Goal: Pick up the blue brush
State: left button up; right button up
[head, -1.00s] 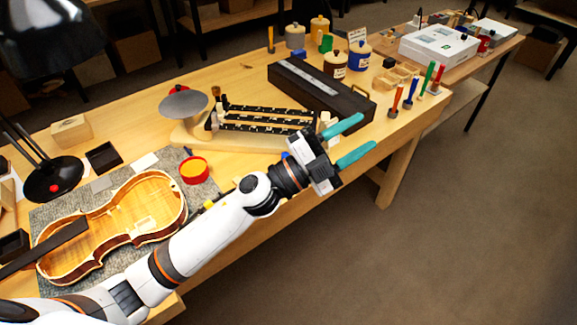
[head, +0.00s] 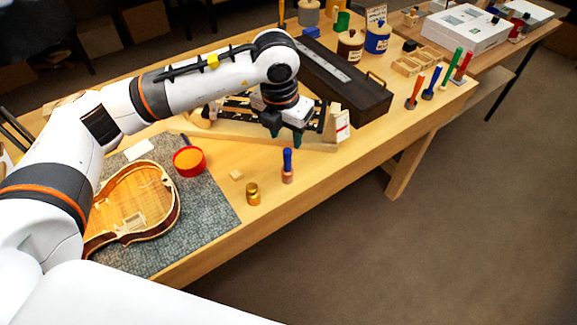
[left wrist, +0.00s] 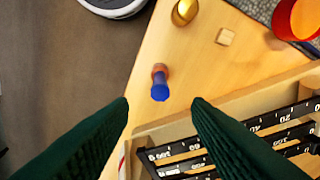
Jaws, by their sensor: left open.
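A blue-handled brush (head: 287,165) stands upright near the bench's front edge, its lower part brownish-pink. The left wrist view shows it from above, its blue top (left wrist: 160,92) a little beyond the gap between the fingers. My left gripper (head: 285,135) points down above the bench, behind the brush in the head view, open and empty. Its two dark green fingers (left wrist: 160,110) are apart and not touching the brush. Another blue-handled tool (head: 433,84) stands in a row at the bench's right end. My right gripper is not in view.
A brass weight or jar (head: 252,194) and a small wooden block (head: 236,175) are left of the brush. A red tub (head: 189,161) and violin body (head: 132,207) are on the grey mat (head: 212,217). A ruled wooden rack (left wrist: 215,150) lies below my gripper.

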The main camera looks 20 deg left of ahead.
aim_at(288, 158)
pick_arm(q)
jog(key=f, duration=0.4)
jog(key=shift+w+d+f+p, duration=0.1)
jog(key=shift+w+f+p, duration=0.1)
jog(key=shift+w+p, duration=0.15)
notch_tip(288, 158, down, 4)
jog(key=shift+w+f+p, duration=0.1)
jog(key=shift+p, duration=0.55)
jog(key=shift+w+f, duration=0.1)
jog(key=shift+f, duration=0.4)
grip_shut()
jog(key=shift+r+b, duration=0.8)
jog(key=shift+r, duration=4.25)
